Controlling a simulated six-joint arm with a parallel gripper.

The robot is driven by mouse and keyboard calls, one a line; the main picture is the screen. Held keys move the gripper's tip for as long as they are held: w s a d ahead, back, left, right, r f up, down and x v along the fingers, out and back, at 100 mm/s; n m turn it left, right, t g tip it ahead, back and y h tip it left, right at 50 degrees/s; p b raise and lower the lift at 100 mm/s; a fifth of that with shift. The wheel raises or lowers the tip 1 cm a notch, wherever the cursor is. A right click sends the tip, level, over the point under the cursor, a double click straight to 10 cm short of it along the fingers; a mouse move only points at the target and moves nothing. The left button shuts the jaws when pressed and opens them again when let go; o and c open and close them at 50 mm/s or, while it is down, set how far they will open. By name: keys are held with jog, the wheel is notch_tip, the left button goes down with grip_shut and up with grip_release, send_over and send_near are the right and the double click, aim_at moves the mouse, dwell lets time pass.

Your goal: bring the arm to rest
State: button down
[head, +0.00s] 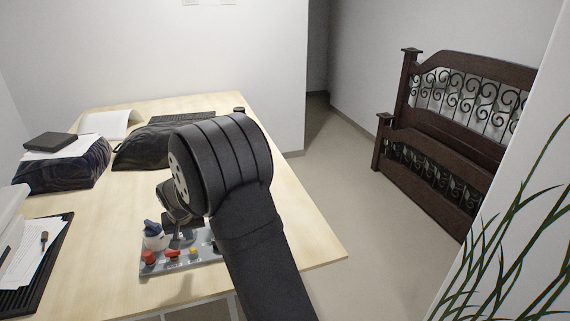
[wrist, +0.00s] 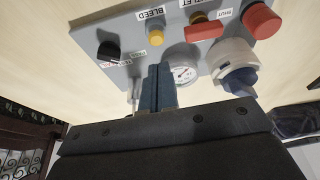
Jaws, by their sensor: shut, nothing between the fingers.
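My gripper (wrist: 158,88) is shut and empty in the wrist view, its two blue-grey fingers together in front of the control panel (wrist: 120,35). The panel bears a black knob (wrist: 108,51), a yellow button (wrist: 155,38) labelled BLEED, a red lever (wrist: 204,31), a red button (wrist: 261,21), a round gauge (wrist: 184,74) and a white-and-blue knob (wrist: 235,65). The fingers overlap the panel near the gauge; contact cannot be told. In the head view the grey panel (head: 205,262) lies on the table's near part, partly hidden by my arm.
The wooden table (head: 300,235) is bare to the right of my arm. Dark bags (head: 60,172), a keyboard (head: 183,117) and a black tray with papers (head: 55,255) occupy its back and left. A dark bed frame (head: 440,130) stands right; leaves (head: 520,230) show in front.

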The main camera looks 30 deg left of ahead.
aim_at(193, 250)
jog(key=shift+f, duration=2.15)
jog(key=shift+r, duration=3.9)
jog(key=shift+t+y, duration=0.4)
jog(key=shift+t, duration=0.1)
jog(key=w+d+f, duration=0.1)
jog(key=d+f, duration=0.1)
jog(key=w+d+f, duration=0.4)
jog(key=shift+f, duration=0.35)
jog(key=shift+w+a+f, duration=0.1)
jog(key=shift+w+f, duration=0.05)
jog(key=shift+f, duration=0.15)
jog(key=shift+r, duration=0.1)
